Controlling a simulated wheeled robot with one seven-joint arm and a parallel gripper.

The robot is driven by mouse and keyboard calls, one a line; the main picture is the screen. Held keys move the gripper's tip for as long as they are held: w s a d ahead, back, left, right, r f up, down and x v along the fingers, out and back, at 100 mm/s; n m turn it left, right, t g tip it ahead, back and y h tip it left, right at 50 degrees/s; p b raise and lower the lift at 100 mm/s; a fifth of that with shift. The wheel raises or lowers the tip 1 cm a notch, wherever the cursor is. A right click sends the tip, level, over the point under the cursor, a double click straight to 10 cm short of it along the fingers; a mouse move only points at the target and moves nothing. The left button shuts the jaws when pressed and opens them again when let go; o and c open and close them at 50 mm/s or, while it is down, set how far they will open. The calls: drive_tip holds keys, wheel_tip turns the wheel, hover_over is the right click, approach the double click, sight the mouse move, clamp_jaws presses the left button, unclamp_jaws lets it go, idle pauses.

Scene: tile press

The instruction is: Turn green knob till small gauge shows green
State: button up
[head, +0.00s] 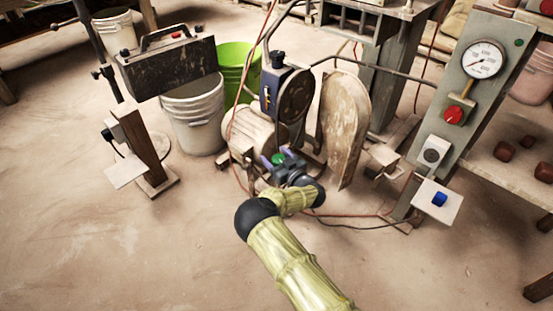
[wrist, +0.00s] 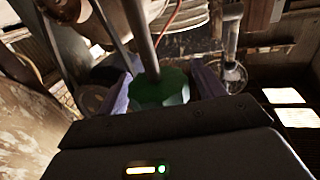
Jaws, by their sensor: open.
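The green knob (head: 278,158) is low in front of the motor and pump unit in the head view. It also shows in the wrist view (wrist: 160,90), with a grey rod passing in front of it. My gripper (head: 284,158) is at the knob. In the wrist view its two purple fingers (wrist: 162,88) stand open on either side of the knob; whether they touch it is unclear. A small round face (wrist: 235,76), perhaps the small gauge, is right of the knob in the wrist view. I cannot read its colour.
A large white dial (head: 484,60) and a red knob (head: 453,115) are on the grey panel at right. The blue-grey pump (head: 272,90) and a pale wheel guard (head: 343,125) stand behind my gripper. A red cable crosses the floor.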

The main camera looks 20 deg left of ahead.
drive_tip(key=c, duration=1)
drive_tip(key=shift+w+d+r+m+t+h+p, duration=0.15)
drive_tip(key=shift+m+t+h+p, duration=0.3)
drive_tip(key=shift+p, duration=0.65)
